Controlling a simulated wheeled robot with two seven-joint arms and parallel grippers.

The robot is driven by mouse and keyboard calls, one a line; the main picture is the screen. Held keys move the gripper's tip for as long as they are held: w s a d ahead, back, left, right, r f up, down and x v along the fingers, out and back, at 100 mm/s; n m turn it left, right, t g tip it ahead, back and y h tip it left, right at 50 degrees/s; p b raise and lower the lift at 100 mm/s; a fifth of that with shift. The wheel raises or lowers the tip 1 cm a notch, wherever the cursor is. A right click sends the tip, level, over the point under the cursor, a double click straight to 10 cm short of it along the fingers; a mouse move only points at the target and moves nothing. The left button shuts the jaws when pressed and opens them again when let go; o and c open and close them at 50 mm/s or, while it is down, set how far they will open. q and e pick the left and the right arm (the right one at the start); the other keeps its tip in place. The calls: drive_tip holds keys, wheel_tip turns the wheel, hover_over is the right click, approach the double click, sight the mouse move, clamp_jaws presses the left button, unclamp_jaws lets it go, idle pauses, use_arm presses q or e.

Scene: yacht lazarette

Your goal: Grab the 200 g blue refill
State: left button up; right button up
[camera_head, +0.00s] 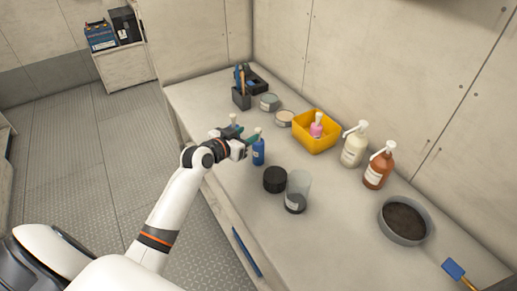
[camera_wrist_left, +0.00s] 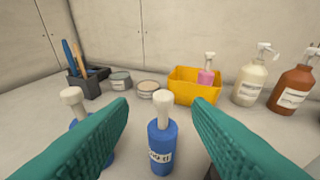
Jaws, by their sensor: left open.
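A blue refill bottle (camera_head: 258,154) with a pale pump-like top stands upright on the bench. In the left wrist view the blue bottle (camera_wrist_left: 162,148) stands between my two green fingers, its label too small to read surely. A second blue bottle with a similar top (camera_wrist_left: 75,103) stands to the left, mostly hidden behind the left finger; in the head view only its top (camera_head: 233,118) shows past the gripper. My left gripper (camera_head: 248,138) is open around the first bottle's upper part, with gaps on both sides. My right gripper is not in view.
A yellow bin (camera_head: 316,145) holds a pink bottle (camera_head: 316,128). Cream (camera_head: 354,148) and brown (camera_head: 379,168) pump bottles, a grey bowl (camera_head: 382,227) and a tool holder (camera_head: 241,98) are also on the bench.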

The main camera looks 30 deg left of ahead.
sight(257, 131)
use_arm(q)
drive_tip(key=shift+x, duration=0.8)
drive_tip(key=shift+w+d+f+p, duration=0.15)
drive_tip(key=shift+w+p, duration=0.3)
drive_tip(key=shift+w, duration=0.05)
drive_tip(key=p+x, duration=0.1)
drive_tip(key=x, duration=0.2)
drive_tip(key=shift+w+d+f, duration=0.1)
drive_tip(key=shift+d+f, duration=0.05)
drive_tip(key=shift+w+f, duration=0.25)
drive_tip(key=shift+w, duration=0.2)
clamp_jaws()
